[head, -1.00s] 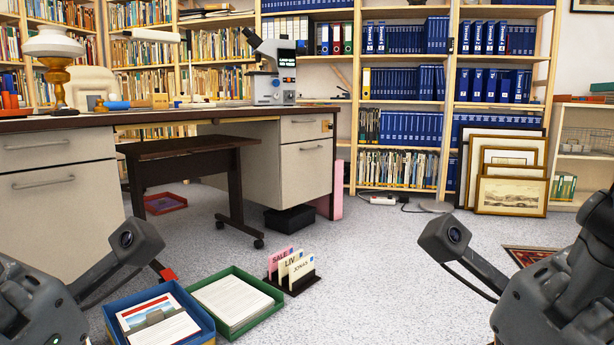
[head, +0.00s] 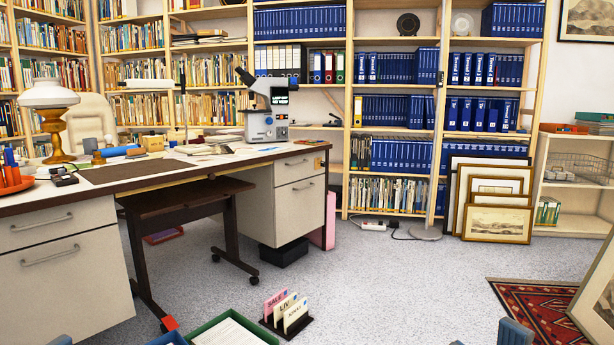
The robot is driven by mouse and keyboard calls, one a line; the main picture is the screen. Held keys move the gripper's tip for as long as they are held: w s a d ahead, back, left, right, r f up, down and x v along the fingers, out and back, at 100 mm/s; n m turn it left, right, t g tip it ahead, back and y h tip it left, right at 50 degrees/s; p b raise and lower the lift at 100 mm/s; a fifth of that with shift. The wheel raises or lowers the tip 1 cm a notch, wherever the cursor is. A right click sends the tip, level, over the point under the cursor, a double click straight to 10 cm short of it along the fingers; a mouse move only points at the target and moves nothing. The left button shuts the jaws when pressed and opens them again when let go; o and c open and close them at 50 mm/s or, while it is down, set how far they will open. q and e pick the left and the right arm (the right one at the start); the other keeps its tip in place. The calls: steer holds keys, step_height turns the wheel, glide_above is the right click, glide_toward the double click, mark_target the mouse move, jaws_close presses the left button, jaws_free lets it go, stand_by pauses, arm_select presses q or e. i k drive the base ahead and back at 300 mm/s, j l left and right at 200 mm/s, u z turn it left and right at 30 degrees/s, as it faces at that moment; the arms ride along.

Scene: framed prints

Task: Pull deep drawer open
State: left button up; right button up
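The desk has two pale grey drawer pedestals, each with a shallow drawer above a deep one. On the left pedestal, the deep drawer (head: 75,295) is shut, with a horizontal bar handle (head: 50,256) near its top edge. On the right pedestal, the other deep drawer (head: 300,208) is also shut, with a bar handle (head: 305,184). The shallow drawers (head: 60,218) and (head: 302,166) are shut too. Neither of my grippers can be made out; only small grey-blue parts, probably of my arms, show at the bottom edge.
A green tray (head: 240,322) of papers and a card holder (head: 285,324) stand on the floor in front. A dark low table (head: 180,192) on castors is under the desk. Clear grey floor lies right of the desk. A patterned rug (head: 540,310) is at right.

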mark_target(298, 206)
steer(key=i+l+z, duration=0.15)
steer(key=i, duration=0.7)
steer(key=i+z, duration=0.15)
steer(key=i, duration=0.75)
steer(key=i+z, duration=0.15)
steer(key=i, duration=0.7)
steer(key=i+j+z, duration=0.15)
steer(key=i, duration=0.7)
